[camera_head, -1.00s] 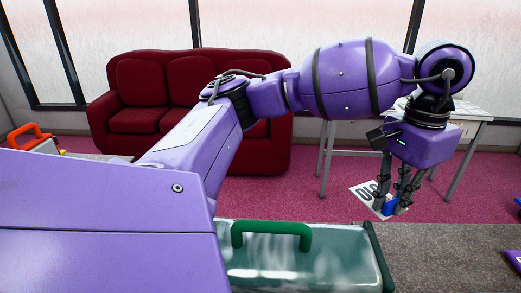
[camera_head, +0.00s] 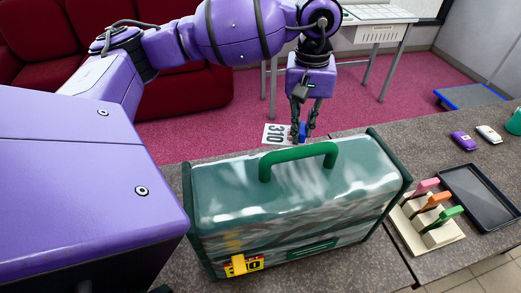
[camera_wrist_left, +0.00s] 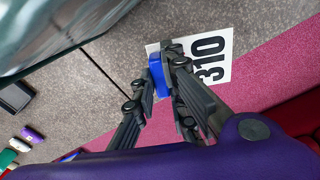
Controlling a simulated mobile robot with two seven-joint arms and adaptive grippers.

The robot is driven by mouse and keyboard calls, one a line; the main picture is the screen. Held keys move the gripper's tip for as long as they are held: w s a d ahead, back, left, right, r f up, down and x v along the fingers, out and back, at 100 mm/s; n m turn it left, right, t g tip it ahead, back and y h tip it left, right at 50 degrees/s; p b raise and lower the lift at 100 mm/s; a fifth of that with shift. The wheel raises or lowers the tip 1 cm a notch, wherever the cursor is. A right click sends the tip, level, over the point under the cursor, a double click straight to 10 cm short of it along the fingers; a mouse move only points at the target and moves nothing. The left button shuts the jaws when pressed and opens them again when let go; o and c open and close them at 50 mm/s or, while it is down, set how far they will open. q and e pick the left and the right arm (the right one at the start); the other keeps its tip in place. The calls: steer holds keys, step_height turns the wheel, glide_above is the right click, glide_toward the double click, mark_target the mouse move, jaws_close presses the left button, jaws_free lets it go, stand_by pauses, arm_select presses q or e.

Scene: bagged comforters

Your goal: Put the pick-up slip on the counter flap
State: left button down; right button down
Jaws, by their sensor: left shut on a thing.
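The pick-up slip (camera_head: 277,134) is a white card with a black "310" and a blue piece at one end. My left gripper (camera_head: 303,134) points down and is shut on the blue piece. In the wrist view, the slip (camera_wrist_left: 211,58) overlaps both the grey counter and the pink carpet beyond its edge; its height above them is unclear. The fingers (camera_wrist_left: 160,85) hide part of it. A seam crosses the grey speckled counter (camera_head: 362,140) near the slip; I cannot tell which section is the flap. My right gripper is out of view.
A green bag (camera_head: 290,200) with a handle and a yellow tag stands on the counter in front of my gripper. To its right are a stand (camera_head: 432,222) with coloured pieces, a black tray (camera_head: 480,195) and small purple and white items. Bare counter lies behind them.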

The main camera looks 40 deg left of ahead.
mark_target(266, 134)
arm_select(q)
steer(key=s+a+f+n, duration=0.1)
steer(key=a+f+n, duration=0.1)
steer(key=f+n, duration=0.1)
steer(key=s+a+f+n, duration=0.2)
steer(key=f+n, duration=0.2)
steer(key=n, duration=0.2)
steer(key=s+a+f+n, duration=0.1)
steer(key=a+f+n, duration=0.2)
steer(key=f+n, duration=0.1)
steer(key=shift+s+p, duration=0.15)
steer(key=shift+p, duration=0.2)
steer(key=shift+f, duration=2)
steer(key=shift+f, duration=0.55)
steer(key=c, duration=1)
jaws_free()
steer(key=shift+c, duration=0.2)
steer(key=shift+r, duration=0.1)
step_height(266, 134, up, 7)
step_height(266, 134, up, 12)
steer(key=shift+f, duration=0.1)
